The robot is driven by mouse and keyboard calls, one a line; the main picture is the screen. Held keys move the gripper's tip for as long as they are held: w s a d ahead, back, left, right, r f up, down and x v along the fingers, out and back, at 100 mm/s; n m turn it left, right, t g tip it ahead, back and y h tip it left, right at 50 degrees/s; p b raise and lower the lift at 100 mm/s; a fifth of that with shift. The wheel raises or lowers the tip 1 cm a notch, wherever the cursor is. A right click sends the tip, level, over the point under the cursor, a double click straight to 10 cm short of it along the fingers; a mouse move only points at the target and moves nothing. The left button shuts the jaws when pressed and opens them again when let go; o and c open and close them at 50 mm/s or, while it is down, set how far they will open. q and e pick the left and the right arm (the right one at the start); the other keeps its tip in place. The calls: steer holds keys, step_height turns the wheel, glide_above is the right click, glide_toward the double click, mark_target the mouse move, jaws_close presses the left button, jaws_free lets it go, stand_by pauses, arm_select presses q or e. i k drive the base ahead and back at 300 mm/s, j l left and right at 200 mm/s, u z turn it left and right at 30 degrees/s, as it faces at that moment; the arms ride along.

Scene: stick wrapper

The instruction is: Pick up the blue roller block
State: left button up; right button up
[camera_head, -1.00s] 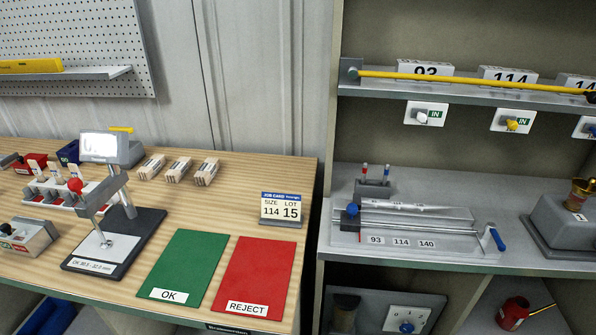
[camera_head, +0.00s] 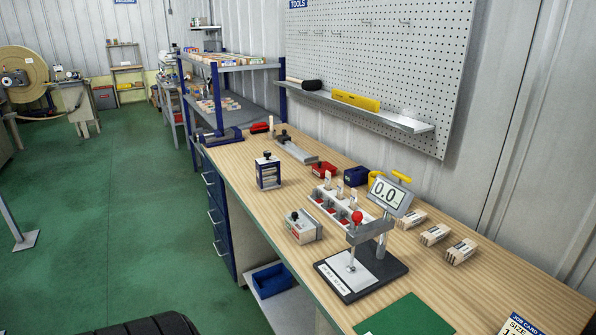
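A small blue-framed block (camera_head: 268,170) with pale faces and a dark knob on top stands upright on the wooden workbench, near its front edge. It looks like the blue roller block, but its rollers are too small to make out. Nothing touches it. Neither of my grippers is in view.
A blue shelf rack (camera_head: 232,67) stands behind. Green floor (camera_head: 120,220) is open at left.

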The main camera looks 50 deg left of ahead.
mark_target(268, 173)
steer(key=u, duration=1.85)
steer(key=i+j, duration=0.4)
steer(key=i, duration=0.15)
